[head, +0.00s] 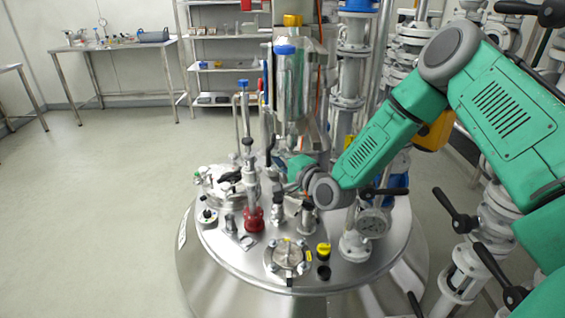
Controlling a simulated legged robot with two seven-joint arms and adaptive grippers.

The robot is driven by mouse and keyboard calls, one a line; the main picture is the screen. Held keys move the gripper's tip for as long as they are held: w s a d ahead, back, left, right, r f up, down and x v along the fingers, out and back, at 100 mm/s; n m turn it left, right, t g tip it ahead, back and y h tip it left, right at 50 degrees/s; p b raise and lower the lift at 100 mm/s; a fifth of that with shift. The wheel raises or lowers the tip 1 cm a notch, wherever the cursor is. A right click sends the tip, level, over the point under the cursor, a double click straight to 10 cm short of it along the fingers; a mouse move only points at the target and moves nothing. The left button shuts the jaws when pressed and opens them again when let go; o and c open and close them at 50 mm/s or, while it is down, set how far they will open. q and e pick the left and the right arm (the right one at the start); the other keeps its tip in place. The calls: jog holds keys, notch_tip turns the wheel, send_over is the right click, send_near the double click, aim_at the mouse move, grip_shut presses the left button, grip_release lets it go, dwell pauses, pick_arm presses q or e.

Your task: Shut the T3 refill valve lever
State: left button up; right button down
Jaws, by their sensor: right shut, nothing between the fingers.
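Several black valve levers show, and I cannot read a T3 label on any of them. One black lever (383,191) sits on the right of the vessel lid, above a round gauge (373,222). Others stand on pipework at the right: an upper lever (456,211) and a lower lever (492,266). A small black lever (230,177) is on the lid's left side. My right arm reaches in from the right over the lid. My right gripper (276,160) is shut and empty near the lid's centre, small and partly lost among fittings. My left gripper is out of view.
The round steel vessel lid (329,279) is crowded with fittings, including a red-based valve (254,219) and a yellow cap (323,250). A metal cylinder (292,85) and pipes rise behind. A table (115,45) and shelves (222,66) stand farther back. The left floor is clear.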

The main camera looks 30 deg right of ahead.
jog(key=shift+a, duration=0.1)
dwell(0.3)
jog(key=shift+s+g+p, duration=0.15)
jog(key=shift+g+p, duration=0.15)
jog(key=shift+p, duration=0.15)
